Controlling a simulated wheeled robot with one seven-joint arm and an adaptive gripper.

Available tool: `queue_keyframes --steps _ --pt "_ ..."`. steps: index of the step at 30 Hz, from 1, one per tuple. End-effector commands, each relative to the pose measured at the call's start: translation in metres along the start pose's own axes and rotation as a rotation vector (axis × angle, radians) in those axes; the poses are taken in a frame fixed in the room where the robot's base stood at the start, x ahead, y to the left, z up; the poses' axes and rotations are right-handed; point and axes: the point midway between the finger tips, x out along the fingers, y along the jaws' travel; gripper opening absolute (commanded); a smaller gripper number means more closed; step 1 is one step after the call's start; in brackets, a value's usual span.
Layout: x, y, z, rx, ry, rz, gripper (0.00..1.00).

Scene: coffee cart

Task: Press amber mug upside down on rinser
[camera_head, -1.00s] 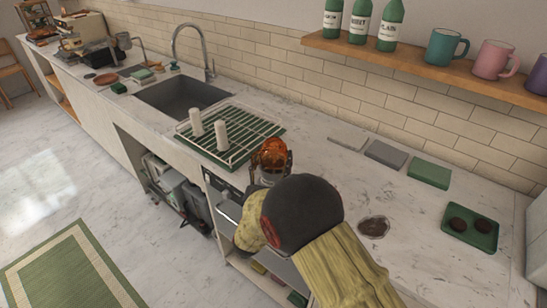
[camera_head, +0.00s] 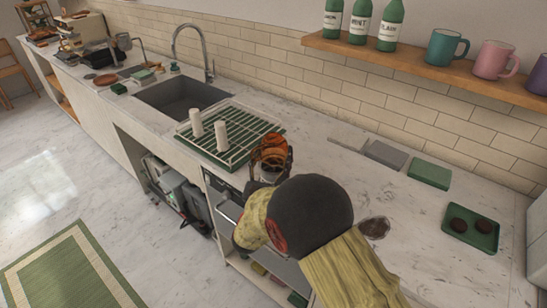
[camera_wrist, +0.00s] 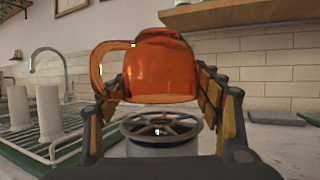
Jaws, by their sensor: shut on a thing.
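The amber mug (camera_wrist: 162,72) is a clear orange glass mug, with its handle at the left in the wrist view. It looks upside down, with the narrower end up. It also shows in the head view (camera_head: 273,146). My gripper (camera_wrist: 162,88) is shut on it, with fingers on both sides. The rinser (camera_wrist: 160,128), a round dark spoked grate on a pale cylinder, is just below the mug in the wrist view. The mug appears a little above the grate, without clear contact. My arm hides much of this area in the head view.
A dish rack (camera_head: 255,122) with two white cylinders (camera_head: 220,136) stands left of the mug, close by. A grey block (camera_head: 386,155) and a green block (camera_head: 429,174) lie at the right by the wall. A green tray (camera_head: 485,240) holds two dark discs. The sink (camera_head: 182,95) is farther left.

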Motion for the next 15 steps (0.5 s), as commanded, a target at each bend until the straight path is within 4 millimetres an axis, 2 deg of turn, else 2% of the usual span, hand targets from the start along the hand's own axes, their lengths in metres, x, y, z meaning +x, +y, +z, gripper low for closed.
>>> queue_keyframes --steps 15 --pt "0.015 -0.001 0.036 0.002 -0.002 -0.001 0.36"
